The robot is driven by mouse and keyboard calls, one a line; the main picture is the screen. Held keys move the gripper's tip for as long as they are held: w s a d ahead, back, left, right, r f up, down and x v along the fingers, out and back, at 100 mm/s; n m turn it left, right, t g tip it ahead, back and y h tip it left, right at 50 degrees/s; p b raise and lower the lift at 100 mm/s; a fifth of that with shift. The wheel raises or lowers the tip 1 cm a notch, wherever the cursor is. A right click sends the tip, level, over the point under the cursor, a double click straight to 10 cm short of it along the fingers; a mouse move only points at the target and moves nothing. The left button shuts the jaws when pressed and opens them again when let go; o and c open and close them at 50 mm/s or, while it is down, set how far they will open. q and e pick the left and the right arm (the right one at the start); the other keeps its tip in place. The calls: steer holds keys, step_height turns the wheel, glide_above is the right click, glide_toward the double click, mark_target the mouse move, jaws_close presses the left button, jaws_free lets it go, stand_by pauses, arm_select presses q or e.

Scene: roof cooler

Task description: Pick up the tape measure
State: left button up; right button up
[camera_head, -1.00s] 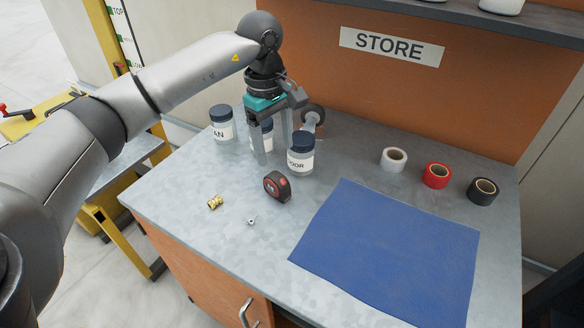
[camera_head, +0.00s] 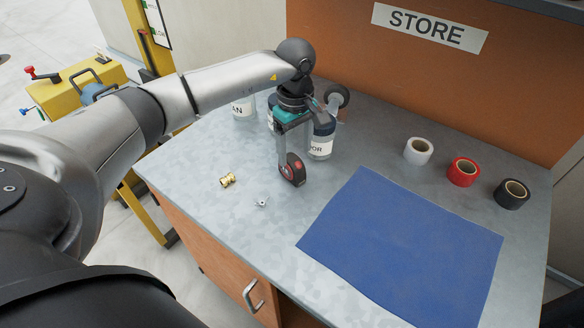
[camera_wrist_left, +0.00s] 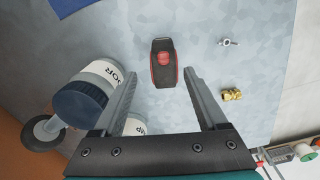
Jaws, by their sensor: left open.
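The tape measure (camera_head: 292,170), black with a red patch, stands on the grey worktop. My left gripper (camera_head: 292,155) points down right at it in the head view. In the left wrist view the tape measure (camera_wrist_left: 163,64) lies ahead of and between the two open fingers (camera_wrist_left: 160,85), with a gap on each side. The fingers are not closed on it. Part of it is hidden behind a finger in the head view. My right gripper is not in view.
A labelled jar (camera_head: 322,138) stands close beside the gripper, with more jars behind. A brass fitting (camera_head: 228,180) and a small silver wing-nut-like part (camera_head: 261,202) lie to the left. A blue mat (camera_head: 405,250) and tape rolls (camera_head: 463,171) are to the right.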

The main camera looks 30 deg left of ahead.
mark_target(293, 159)
arm_select(q)
steer(key=f, duration=0.5)
steer(key=shift+s, duration=0.3)
steer(key=shift+a, duration=0.1)
jaws_close()
steer(key=shift+r, duration=0.1)
